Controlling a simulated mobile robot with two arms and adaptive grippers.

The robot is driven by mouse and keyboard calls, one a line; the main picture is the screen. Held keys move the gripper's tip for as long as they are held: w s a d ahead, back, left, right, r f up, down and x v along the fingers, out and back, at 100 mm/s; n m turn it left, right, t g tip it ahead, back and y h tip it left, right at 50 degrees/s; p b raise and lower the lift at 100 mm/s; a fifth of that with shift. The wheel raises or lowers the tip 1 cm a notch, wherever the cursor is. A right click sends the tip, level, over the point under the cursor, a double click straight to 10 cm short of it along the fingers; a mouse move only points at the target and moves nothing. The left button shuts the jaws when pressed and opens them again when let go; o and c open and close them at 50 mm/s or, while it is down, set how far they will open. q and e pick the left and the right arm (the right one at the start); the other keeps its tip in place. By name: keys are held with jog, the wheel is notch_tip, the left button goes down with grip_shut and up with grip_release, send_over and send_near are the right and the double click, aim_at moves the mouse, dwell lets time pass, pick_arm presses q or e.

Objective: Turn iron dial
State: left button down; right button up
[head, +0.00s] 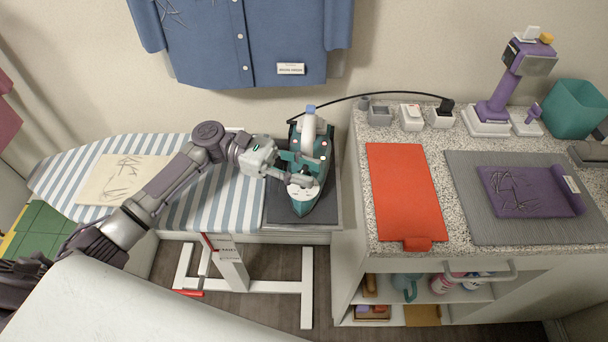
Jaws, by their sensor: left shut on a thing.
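A teal and white iron (314,206) rests on a dark pad at the right end of the striped ironing board. Its handle points up and away, and its nose points toward me. My left gripper (303,180) reaches in from the left over the iron's top. Its fingers are shut on the iron's dial, low on the body near the white front part. The dial itself is mostly hidden by the fingers, so I cannot tell its setting. My right gripper does not show.
The ironing board (205,202) carries a folded cream cloth (120,180). A black cord runs from the iron to the speckled counter (350,150). A blue shirt (250,45) hangs behind.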

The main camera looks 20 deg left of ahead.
pick_arm(q)
jog(key=m+g+y+b, duration=0.1)
jog(key=m+g, duration=0.2)
jog(key=g, duration=0.2)
jog(key=shift+m+g+y+b, duration=0.5)
jog(key=shift+m+g+y, duration=0.4)
jog(key=shift+m+g, duration=0.6)
jog(key=shift+s+g, duration=0.1)
jog(key=shift+g, duration=0.2)
jog(key=c, duration=0.8)
grip_release()
